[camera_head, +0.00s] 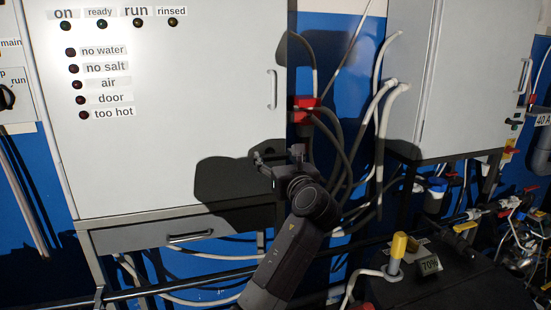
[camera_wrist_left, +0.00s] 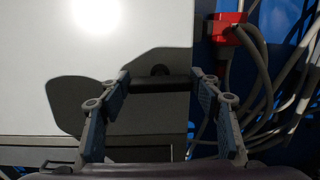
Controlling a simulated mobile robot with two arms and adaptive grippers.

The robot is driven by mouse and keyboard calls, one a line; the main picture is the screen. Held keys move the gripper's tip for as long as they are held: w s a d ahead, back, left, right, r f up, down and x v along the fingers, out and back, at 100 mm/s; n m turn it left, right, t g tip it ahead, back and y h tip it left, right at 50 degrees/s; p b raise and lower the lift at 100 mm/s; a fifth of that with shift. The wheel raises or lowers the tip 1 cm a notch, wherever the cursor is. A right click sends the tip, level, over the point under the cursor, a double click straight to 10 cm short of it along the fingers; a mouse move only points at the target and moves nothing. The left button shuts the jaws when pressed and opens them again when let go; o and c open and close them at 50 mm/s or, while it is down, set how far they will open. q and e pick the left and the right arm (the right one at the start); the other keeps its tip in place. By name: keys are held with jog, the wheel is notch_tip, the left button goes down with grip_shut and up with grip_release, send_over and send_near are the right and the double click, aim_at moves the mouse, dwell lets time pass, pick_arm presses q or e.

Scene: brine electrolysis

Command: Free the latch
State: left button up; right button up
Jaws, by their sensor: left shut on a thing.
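The white cabinet door (camera_head: 180,110) fills the left of the head view and looks closed. A dark latch bar (camera_wrist_left: 160,86) lies level near the door's lower right corner, with a round dark pivot (camera_wrist_left: 160,69) above it in the left wrist view. My left gripper (camera_head: 278,156) is at this corner, and its two fingers close on the ends of the bar in the left wrist view. In the head view the gripper and its shadow hide most of the latch. My right gripper is not in view.
A vertical door handle (camera_head: 272,90) is above the gripper. Right of the door are red connectors (camera_head: 306,109) and hanging grey cables (camera_head: 380,130). A drawer (camera_head: 180,232) is below. A second cabinet (camera_head: 460,80) stands on the right.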

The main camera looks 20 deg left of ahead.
pick_arm(q)
jog(key=shift+n, duration=0.3)
jog(key=n+p, duration=0.1)
jog(key=n, duration=0.1)
jog(key=shift+n, duration=1.3)
jog(key=n, duration=0.2)
jog(key=shift+a+f+n, duration=0.1)
jog(key=shift+n, duration=0.3)
jog(key=n+b, duration=0.2)
jog(key=n, duration=0.2)
jog(key=shift+s+f, duration=0.1)
jog(key=shift+f, duration=0.05)
jog(key=n+b, duration=0.1)
jog(key=n, duration=0.3)
jog(key=shift+a+f+b, duration=0.1)
jog(key=shift+b, duration=0.3)
jog(key=shift+n+b, duration=0.35)
jog(key=shift+n, duration=0.55)
